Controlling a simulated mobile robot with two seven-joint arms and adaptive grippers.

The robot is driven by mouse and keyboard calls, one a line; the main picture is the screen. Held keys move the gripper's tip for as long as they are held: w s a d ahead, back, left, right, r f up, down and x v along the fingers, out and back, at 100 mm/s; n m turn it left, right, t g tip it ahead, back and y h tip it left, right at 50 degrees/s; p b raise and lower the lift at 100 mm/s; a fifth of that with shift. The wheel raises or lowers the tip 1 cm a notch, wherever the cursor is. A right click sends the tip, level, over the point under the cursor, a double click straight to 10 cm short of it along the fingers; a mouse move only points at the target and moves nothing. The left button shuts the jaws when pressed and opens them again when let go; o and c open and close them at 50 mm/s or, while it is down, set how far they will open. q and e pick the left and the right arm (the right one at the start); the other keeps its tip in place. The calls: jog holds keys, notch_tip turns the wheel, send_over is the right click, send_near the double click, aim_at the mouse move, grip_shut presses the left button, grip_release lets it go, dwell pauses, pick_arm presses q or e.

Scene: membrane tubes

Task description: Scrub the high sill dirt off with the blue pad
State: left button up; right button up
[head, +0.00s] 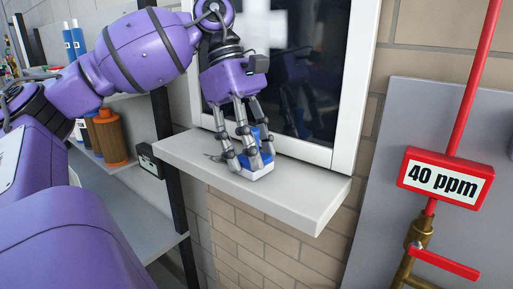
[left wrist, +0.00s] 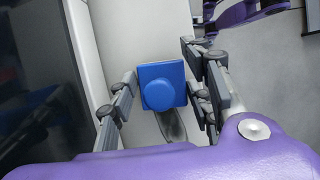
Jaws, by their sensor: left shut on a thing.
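The blue pad (head: 263,136) has a blue knob on top and a white underside, and it sits on the light grey window sill (head: 310,205). My left gripper (head: 254,160) points down and is shut on the pad. In the left wrist view the pad (left wrist: 161,87) lies between the fingers of the left gripper (left wrist: 163,95). A dark dirt smear (head: 215,157) shows on the sill just left of the gripper. In the left wrist view the smear (left wrist: 172,125) lies right beside the pad, partly hidden by it. My right gripper is not clearly in view.
The dark window (head: 300,70) with its white frame rises right behind the sill. Shelves with bottles (head: 110,135) stand at the left. A red pipe with a "40 ppm" sign (head: 445,180) stands at the right. The sill's right part is clear.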

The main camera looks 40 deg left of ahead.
aim_at(244, 153)
pick_arm(q)
jog(key=shift+a, duration=0.1)
pick_arm(e)
jog(key=shift+d, duration=0.1)
pick_arm(q)
jog(key=shift+s+a+p, duration=0.1)
jog(key=shift+a+p, duration=0.25)
jog(key=shift+a, duration=1.05)
pick_arm(e)
jog(key=shift+w+r, duration=0.5)
jog(key=shift+r, duration=0.25)
pick_arm(q)
jog(key=shift+a, duration=0.25)
jog(key=shift+s+a+p, duration=0.15)
jog(key=shift+a+p, duration=0.35)
jog(key=shift+a, duration=0.35)
jog(key=shift+a+f, duration=0.1)
jog(key=shift+a, duration=0.15)
pick_arm(e)
jog(key=shift+w+r, duration=0.2)
jog(key=shift+r, duration=0.15)
jog(key=shift+d, duration=0.1)
